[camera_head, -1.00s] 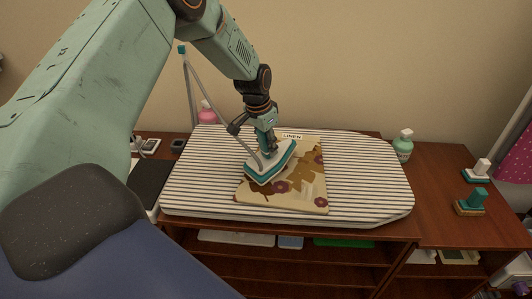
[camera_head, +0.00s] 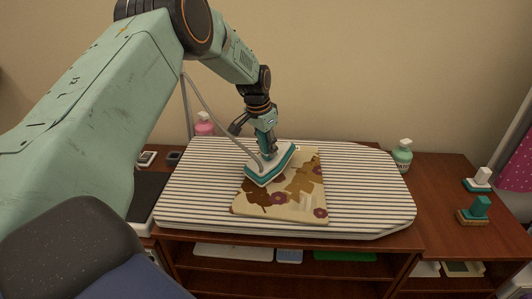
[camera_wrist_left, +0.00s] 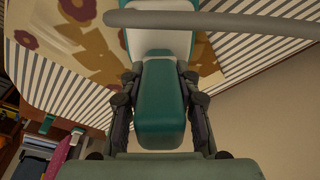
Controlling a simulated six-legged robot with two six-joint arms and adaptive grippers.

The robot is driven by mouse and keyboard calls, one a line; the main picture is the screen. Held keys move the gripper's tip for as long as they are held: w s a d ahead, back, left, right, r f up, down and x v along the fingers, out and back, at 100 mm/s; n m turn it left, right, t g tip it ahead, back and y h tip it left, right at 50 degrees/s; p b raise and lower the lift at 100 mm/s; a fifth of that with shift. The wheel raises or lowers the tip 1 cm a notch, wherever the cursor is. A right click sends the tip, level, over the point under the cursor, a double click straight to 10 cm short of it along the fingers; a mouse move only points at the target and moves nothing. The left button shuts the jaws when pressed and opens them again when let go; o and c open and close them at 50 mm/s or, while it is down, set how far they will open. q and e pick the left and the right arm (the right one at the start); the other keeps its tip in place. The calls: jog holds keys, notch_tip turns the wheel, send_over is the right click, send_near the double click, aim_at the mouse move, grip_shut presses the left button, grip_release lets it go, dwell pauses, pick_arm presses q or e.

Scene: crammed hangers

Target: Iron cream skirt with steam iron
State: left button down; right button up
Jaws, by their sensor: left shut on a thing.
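The cream skirt (camera_head: 309,200), with brown patches and dark red flowers, lies flat on the striped ironing board (camera_head: 365,185). The teal and white steam iron (camera_head: 264,176) rests over the left far part of the skirt and hides some of it. My left gripper (camera_head: 267,148) is shut on the iron's handle from above. In the left wrist view, the teal handle (camera_wrist_left: 160,105) sits between both fingers, and the skirt (camera_wrist_left: 85,40) shows beyond it. A grey hose rises from the iron. My right gripper is not in view.
A pink bottle (camera_head: 204,127) stands behind the board at left, and a pale green bottle (camera_head: 402,155) behind it at right. The board's right part is clear.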

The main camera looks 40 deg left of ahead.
pick_arm(q)
jog(key=shift+r, duration=0.1)
jog(key=shift+w+p+v, duration=0.15)
jog(key=shift+p+v, duration=0.65)
jog(key=shift+w+p+v, duration=0.15)
jog(key=shift+p+v, duration=0.6)
jog(key=shift+w+r+p, duration=0.15)
jog(key=shift+r+p, duration=0.5)
